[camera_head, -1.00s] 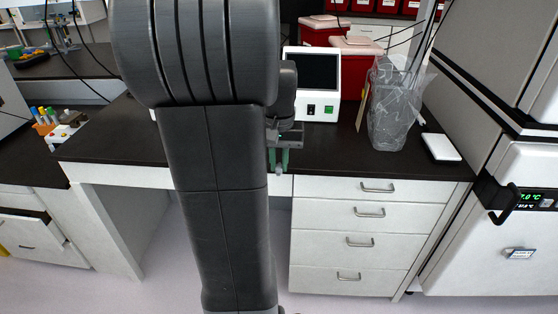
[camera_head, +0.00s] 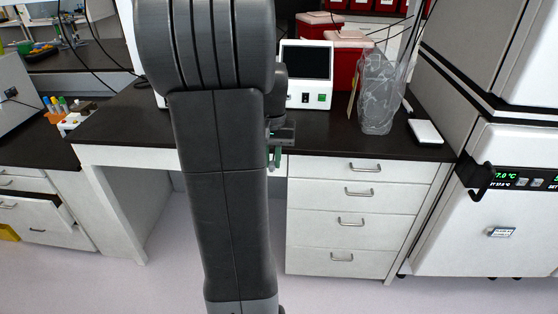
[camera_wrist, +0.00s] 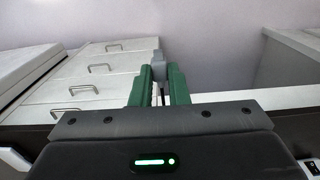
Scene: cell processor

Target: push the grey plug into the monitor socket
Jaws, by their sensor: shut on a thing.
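My gripper (camera_wrist: 159,80) has green fingers, shut on a small grey plug (camera_wrist: 157,62) whose grey end sticks out past the fingertips in the wrist view. In the head view my gripper (camera_head: 276,156) shows partly beside my arm, in front of the bench's front edge; the plug cannot be made out there. The monitor (camera_head: 307,75), a white box with a dark screen, stands on the black bench behind the gripper. Its front has a small black fitting (camera_head: 305,98) and a green one (camera_head: 321,98); I cannot tell which, if either, is the socket. The plug is apart from the monitor.
The black bench (camera_head: 340,150) has white drawers (camera_head: 345,190) below and an open knee space to their left. A clear bag (camera_head: 377,95) and a white slab (camera_head: 425,131) stand right of the monitor. A white incubator (camera_head: 510,205) bounds the right. My arm hides the bench's middle.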

